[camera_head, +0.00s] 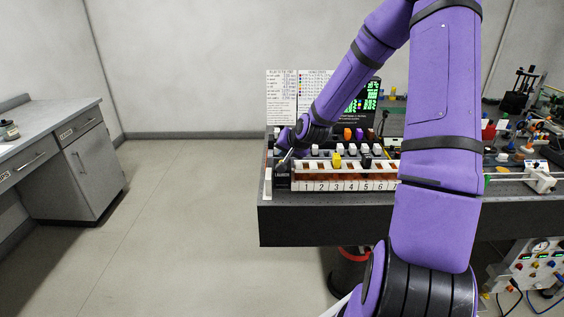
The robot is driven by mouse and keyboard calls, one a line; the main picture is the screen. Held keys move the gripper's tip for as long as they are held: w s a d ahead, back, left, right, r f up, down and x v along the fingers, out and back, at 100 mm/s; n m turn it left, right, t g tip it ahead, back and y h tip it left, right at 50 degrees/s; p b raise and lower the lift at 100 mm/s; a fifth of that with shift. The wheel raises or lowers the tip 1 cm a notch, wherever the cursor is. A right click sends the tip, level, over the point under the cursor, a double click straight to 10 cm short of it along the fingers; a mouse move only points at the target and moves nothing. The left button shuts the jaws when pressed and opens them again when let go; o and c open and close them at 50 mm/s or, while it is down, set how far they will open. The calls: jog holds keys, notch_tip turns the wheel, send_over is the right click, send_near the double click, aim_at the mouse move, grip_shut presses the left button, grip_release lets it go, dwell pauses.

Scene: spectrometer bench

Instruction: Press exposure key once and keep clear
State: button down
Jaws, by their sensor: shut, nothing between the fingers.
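My gripper (284,161) is at the left end of the dark bench (320,222), pointing down. It is shut, with nothing seen in it. Just below its tip is a small dark block (282,181) with a pale label too small to read. This may hold the exposure key, but I cannot make out the key itself. I cannot tell whether the fingertips touch the block or stop just above it.
Right of the block is a white rack (345,186) with numbered slots and several coloured-capped pieces. Printed charts (281,95) and a dark display (370,95) stand behind. My arm hides the bench's middle. Optics crowd the right. Open floor (180,210) lies left, before a grey cabinet (95,165).

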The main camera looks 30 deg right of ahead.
dwell(0.7)
jog(key=shift+f, duration=0.45)
jog(key=shift+f, duration=0.2)
dwell(0.4)
jog(key=shift+r, duration=0.7)
jog(key=shift+r, duration=3)
